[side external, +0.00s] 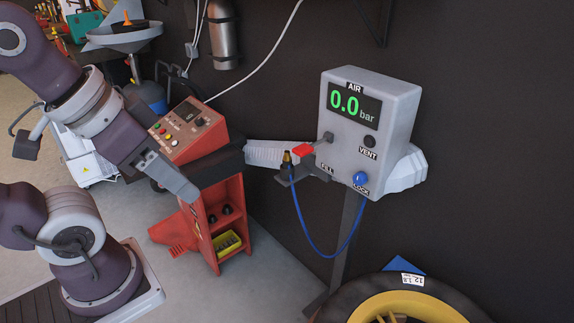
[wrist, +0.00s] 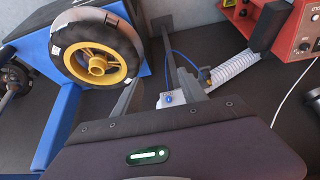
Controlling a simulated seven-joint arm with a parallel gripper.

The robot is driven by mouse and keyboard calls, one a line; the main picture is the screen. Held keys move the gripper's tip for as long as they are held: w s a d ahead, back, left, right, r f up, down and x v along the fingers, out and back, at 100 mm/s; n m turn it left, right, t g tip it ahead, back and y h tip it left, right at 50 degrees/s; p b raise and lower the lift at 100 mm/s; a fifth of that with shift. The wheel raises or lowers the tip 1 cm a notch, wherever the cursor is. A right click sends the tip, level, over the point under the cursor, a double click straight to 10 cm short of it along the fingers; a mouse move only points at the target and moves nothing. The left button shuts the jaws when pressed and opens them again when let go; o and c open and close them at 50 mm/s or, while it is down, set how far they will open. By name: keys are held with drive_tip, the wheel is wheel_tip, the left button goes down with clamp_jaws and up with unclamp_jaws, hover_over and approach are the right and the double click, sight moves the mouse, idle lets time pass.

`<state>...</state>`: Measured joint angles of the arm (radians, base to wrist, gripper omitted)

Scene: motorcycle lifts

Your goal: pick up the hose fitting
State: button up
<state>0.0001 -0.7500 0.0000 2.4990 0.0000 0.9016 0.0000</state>
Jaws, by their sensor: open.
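The hose fitting (side external: 287,158), small with a brass-coloured tip and dark body, stands upright on a small dark holder left of the grey air box (side external: 372,120). A blue hose (side external: 318,245) loops from it to the box's underside. In the wrist view, the fitting (wrist: 206,73) is small, just right of my fingers. My gripper (side external: 172,178) is open and empty, left of the fitting and apart from it. In the wrist view, my gripper (wrist: 162,85) has its two fingers spread, with the air box (wrist: 172,99) seen between and beyond them.
A red control cabinet (side external: 215,215) stands beyond my gripper. A yellow-rimmed wheel (side external: 405,300) is at lower right. Open air separates gripper and fitting.

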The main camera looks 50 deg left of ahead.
wheel_tip(320, 180, up, 5)
drive_tip(key=w, duration=0.1)
drive_tip(key=n+t+y, duration=0.2)
drive_tip(key=t+y, duration=0.1)
drive_tip(key=t, duration=0.9)
hover_over(285, 162)
drive_tip(key=s, duration=0.3)
wheel_tip(285, 162, down, 2)
drive_tip(key=f, duration=2.7)
drive_tip(key=shift+w+d+f, duration=0.25)
drive_tip(key=shift+f, duration=0.05)
drive_tip(key=shift+w+f, duration=0.2)
drive_tip(key=shift+w, duration=0.1)
drive_tip(key=w, duration=0.2)
drive_tip(key=w+a, duration=0.1)
drive_tip(key=w, duration=0.3)
drive_tip(key=shift+w+a+f, duration=0.1)
drive_tip(key=shift+w+a, duration=0.05)
drive_tip(key=shift+a, duration=0.1)
clamp_jaws()
